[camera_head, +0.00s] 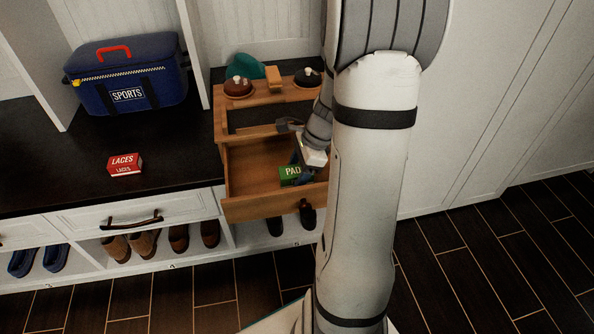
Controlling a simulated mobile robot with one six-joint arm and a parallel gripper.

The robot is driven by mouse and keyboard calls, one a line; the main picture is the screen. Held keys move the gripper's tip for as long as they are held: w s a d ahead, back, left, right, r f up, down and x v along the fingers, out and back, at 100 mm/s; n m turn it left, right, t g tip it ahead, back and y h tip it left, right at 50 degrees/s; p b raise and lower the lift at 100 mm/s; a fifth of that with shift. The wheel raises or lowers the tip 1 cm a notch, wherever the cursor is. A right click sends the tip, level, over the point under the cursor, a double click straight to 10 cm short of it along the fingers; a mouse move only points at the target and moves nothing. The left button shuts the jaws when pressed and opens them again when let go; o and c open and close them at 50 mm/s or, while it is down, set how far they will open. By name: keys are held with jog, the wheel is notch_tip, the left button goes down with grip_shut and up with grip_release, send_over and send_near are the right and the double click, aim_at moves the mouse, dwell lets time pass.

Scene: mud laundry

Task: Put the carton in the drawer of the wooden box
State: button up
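The wooden box (222,128) stands on the dark bench top, and its drawer (262,208) is pulled out toward the front. A green carton marked PAD (290,173) shows inside the drawer area, toward its right side; its right end is hidden by my gripper. My gripper (301,178) points down at the green carton, and its dark fingers overlap it in the picture. I cannot tell whether they grip it or whether it rests on the drawer floor. A red carton marked LACES (125,164) lies on the bench top left of the wooden box.
A blue SPORTS bag (128,76) stands at the back left. Two dark round-topped items (238,87) and a teal item (245,67) are on or behind the wooden box. Shoes (144,243) sit in cubbies below the bench. My arm hides the drawer's right side.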

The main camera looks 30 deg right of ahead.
jog(key=shift+o, duration=0.2)
jog(key=shift+r, duration=0.25)
jog(key=p+v, duration=0.5)
jog(key=v, duration=0.6)
jog(key=s+a+r+n+h, duration=0.2)
jog(key=s+a+n, duration=0.3)
jog(key=a+n, duration=0.3)
jog(key=s+a+r+n+h, duration=0.2)
jog(key=s+a+n, duration=0.3)
jog(key=n, duration=0.8)
jog(key=a, duration=0.3)
jog(key=shift+s+r, duration=0.35)
notch_tip(320, 180, up, 31)
jog(key=t+p, duration=0.1)
jog(key=p, duration=2.7)
jog(key=shift+s, duration=0.2)
